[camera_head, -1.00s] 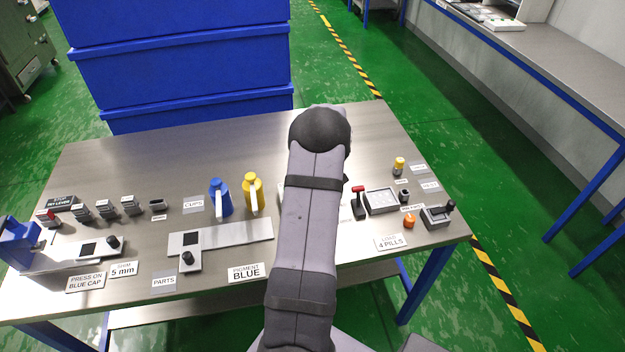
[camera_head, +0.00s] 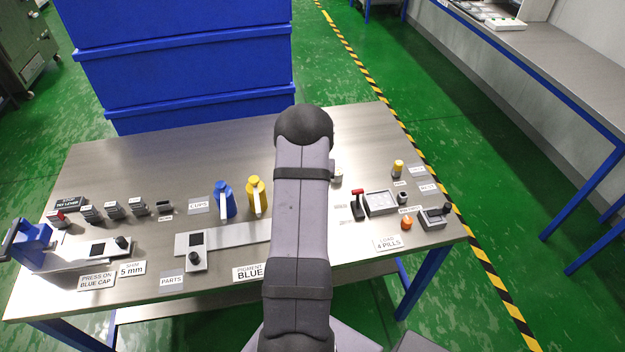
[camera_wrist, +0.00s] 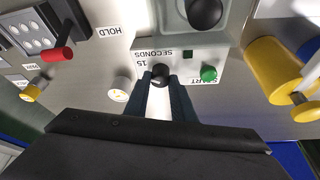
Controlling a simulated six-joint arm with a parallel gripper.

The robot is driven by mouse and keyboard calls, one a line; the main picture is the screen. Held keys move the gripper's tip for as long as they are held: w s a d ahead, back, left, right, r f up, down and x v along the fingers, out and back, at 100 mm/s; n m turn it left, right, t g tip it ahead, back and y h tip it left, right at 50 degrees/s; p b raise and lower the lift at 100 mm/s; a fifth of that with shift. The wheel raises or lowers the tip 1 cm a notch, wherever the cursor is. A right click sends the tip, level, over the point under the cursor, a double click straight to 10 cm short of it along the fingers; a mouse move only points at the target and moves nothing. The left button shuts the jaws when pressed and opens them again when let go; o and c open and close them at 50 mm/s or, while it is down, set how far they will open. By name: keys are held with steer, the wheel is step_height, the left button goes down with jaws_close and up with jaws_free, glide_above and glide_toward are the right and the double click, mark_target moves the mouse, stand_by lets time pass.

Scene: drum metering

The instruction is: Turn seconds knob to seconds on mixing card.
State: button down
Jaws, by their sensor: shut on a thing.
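In the wrist view, a black seconds knob (camera_wrist: 161,76) sits on a pale panel (camera_wrist: 188,54) printed "SECONDS" and "15", seen upside down. My gripper (camera_wrist: 162,82) is shut on the knob, with a dark finger on each side of it. A green button (camera_wrist: 208,73) marked START, partly covered, is on the panel to the right of the knob. In the head view my arm hides the knob, its panel and my gripper. I cannot make out a mixing card in either view.
A large black round knob (camera_wrist: 204,12) is above the panel. A white round piece (camera_wrist: 120,88) is left of my fingers, and a red-handled lever (camera_wrist: 58,53) further left. Yellow (camera_wrist: 272,68) and blue jugs stand close on the right. The yellow jug (camera_head: 256,195) also shows in the head view.

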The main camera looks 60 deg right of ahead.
stand_by(0.5)
steer(key=c, duration=1.5)
jaws_free()
steer(key=shift+r, duration=0.1)
steer(key=shift+b+v, duration=1.4)
steer(key=shift+v, duration=2.2)
steer(key=shift+a, duration=0.1)
